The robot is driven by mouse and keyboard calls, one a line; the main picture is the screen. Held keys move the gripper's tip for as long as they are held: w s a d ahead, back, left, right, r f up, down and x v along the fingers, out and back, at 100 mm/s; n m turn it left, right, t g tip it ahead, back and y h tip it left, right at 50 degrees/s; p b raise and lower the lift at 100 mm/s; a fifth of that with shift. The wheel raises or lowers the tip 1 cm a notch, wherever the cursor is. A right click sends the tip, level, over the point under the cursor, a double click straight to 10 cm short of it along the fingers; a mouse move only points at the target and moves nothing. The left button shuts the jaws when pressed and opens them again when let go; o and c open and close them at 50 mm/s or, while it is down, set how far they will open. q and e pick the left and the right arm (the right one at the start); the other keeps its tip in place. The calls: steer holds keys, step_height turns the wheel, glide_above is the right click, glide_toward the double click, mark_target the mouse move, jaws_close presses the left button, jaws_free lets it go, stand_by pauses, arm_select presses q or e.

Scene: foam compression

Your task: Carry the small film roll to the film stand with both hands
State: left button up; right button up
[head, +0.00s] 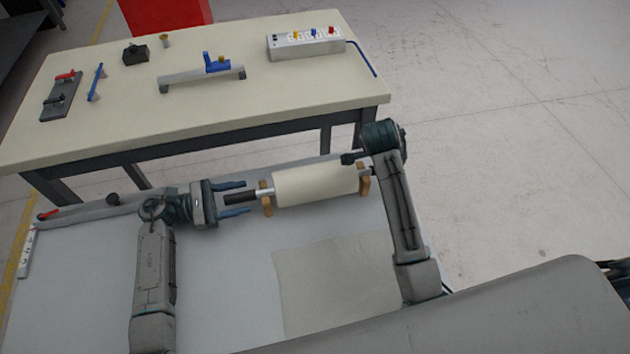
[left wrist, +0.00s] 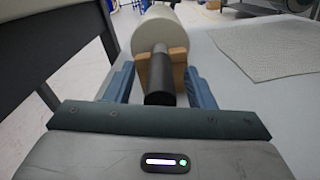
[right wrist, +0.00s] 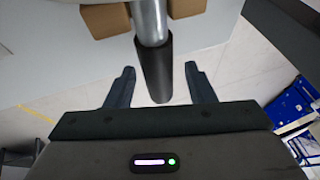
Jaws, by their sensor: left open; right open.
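The small film roll (head: 315,185), cream white on a metal shaft with black handles, lies across two wooden supports (head: 267,198) on the near grey table. It also shows in the left wrist view (left wrist: 158,35). My left gripper (head: 235,199) is open, its fingers on either side of the left black handle (left wrist: 160,84) without visibly gripping it. My right gripper (right wrist: 159,80) is open at the other end, its fingers apart on both sides of the right black handle (right wrist: 154,68). In the head view my right arm mostly hides that end. I cannot identify a separate film stand.
A pale flat sheet (head: 335,283) lies on the near table in front of the roll. Floor is open at right.

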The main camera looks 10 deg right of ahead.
arm_select(q)
steer(key=shift+d, duration=0.25)
arm_select(e)
steer(key=shift+d+f, duration=0.1)
steer(key=shift+f, duration=0.15)
arm_select(q)
jaws_close()
arm_select(e)
jaws_close()
arm_select(q)
steer(key=shift+r, duration=0.1)
arm_select(e)
steer(key=shift+w+r, duration=0.1)
stand_by(0.7)
